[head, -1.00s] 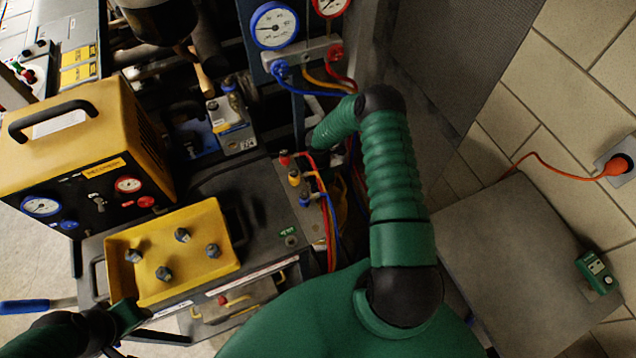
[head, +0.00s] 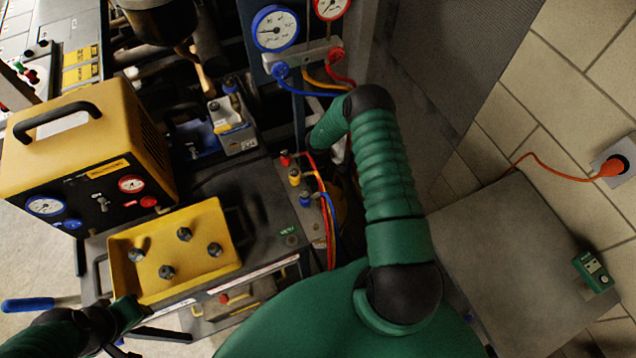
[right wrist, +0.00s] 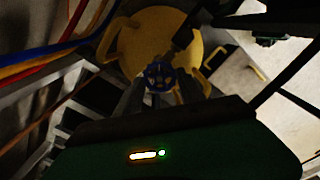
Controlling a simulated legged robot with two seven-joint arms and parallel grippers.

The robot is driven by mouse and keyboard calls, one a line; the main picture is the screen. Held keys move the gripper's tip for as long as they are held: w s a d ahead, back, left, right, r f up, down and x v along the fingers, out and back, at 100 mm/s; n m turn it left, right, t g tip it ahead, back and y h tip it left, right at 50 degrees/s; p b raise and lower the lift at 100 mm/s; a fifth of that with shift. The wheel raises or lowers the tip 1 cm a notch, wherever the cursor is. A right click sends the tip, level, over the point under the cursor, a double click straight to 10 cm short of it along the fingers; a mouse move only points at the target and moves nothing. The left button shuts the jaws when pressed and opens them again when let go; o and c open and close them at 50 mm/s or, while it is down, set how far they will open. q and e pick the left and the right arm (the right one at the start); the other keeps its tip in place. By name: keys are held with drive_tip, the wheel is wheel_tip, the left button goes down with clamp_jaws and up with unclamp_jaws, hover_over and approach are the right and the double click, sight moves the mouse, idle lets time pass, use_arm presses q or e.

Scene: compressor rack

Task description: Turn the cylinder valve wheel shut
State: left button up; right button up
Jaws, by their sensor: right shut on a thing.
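The blue valve wheel (right wrist: 159,75) shows in the right wrist view, on top of a yellow cylinder (right wrist: 137,38). My right gripper (right wrist: 162,86) has one finger on each side of the wheel and is shut on it. The fingers cover part of its rim, and its turn angle is hard to read in the dark. In the head view the wheel and my right gripper are hidden behind my green right arm. My left gripper (head: 124,316) is at the lower left, near the yellow tray, and its fingers are not clear.
A yellow tray (head: 206,270) with several dark knobs lies on a grey case. A yellow machine (head: 70,150) with gauges stands behind it. Red, yellow and blue hoses (head: 324,228) run close beside my right arm. A grey slab (head: 520,260) lies to the right.

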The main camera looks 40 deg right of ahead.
drive_tip(key=m, duration=0.2)
drive_tip(key=shift+m, duration=0.4)
drive_tip(key=shift+m+p, duration=0.4)
drive_tip(key=shift+m, duration=0.1)
drive_tip(key=m+p, duration=0.1)
drive_tip(key=p, duration=0.2)
drive_tip(key=m+p, duration=0.2)
drive_tip(key=p, duration=0.2)
drive_tip(key=shift+r, duration=0.25)
drive_tip(key=shift+f+m+p, duration=0.3)
drive_tip(key=shift+m+p, duration=0.2)
drive_tip(key=shift+p, duration=0.3)
drive_tip(key=o, duration=1)
drive_tip(key=shift+c, duration=0.2)
drive_tip(key=o, duration=0.4)
drive_tip(key=shift+d, duration=0.1)
